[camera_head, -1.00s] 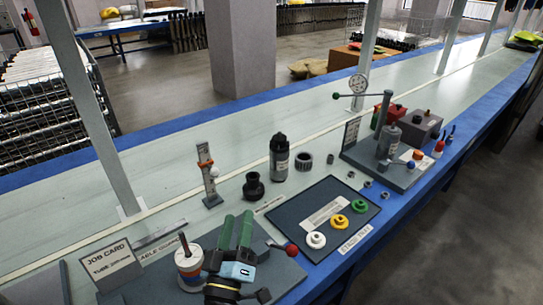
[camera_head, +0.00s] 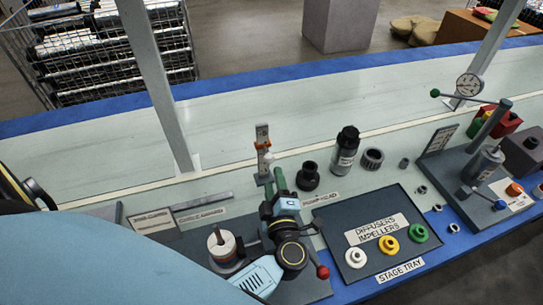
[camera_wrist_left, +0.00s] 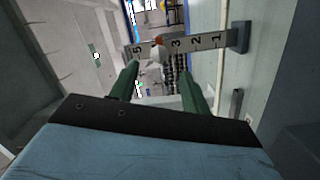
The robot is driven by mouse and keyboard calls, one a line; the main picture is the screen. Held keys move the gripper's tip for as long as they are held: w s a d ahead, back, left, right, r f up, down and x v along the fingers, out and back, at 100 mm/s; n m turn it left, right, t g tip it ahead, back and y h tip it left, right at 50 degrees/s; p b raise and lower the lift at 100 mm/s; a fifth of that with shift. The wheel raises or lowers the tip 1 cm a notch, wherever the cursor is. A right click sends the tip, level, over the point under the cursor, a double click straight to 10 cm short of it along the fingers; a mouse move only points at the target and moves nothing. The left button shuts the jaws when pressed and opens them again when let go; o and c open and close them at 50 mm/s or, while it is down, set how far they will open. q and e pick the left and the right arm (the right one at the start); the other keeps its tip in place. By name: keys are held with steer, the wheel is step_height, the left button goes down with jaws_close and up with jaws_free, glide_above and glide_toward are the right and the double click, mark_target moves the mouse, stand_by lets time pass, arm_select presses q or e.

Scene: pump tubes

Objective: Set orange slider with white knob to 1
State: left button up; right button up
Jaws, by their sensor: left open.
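The slider stand (camera_head: 262,138) is an upright grey post with a pale scale strip, standing at the back of the bench. Its orange slider (camera_head: 263,145) with the white knob (camera_head: 268,158) sits in the upper part. In the left wrist view the scale (camera_wrist_left: 205,41) lies sideways, with 1 nearest the base and 5 at the far end. The orange slider there (camera_wrist_left: 158,38) covers the place between 5 and 3. My left gripper (camera_head: 272,190) is open, its green fingers in front of the stand. In the wrist view the knob lines up between the fingertips (camera_wrist_left: 158,70); contact cannot be told.
A black flanged part (camera_head: 308,177) and a dark bottle (camera_head: 345,148) stand right of the stand. The stage tray (camera_head: 335,225) holds white, yellow and green rings. A spindle with a white disc (camera_head: 222,245) stands left of my gripper. The belt behind is clear.

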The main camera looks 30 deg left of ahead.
mark_target(270, 163)
arm_select(q)
steer(key=x, duration=0.7)
steer(key=shift+w+a+b, duration=0.2)
steer(key=shift+w+b, duration=0.05)
steer(key=shift+b, duration=0.15)
steer(key=shift+w+a, duration=0.3)
steer(key=shift+w, duration=0.1)
arm_select(e)
steer(key=shift+w+f, duration=0.2)
steer(key=shift+w, duration=0.8)
arm_select(q)
jaws_close()
arm_select(e)
steer(key=shift+s+d, duration=0.1)
steer(key=shift+s, duration=0.05)
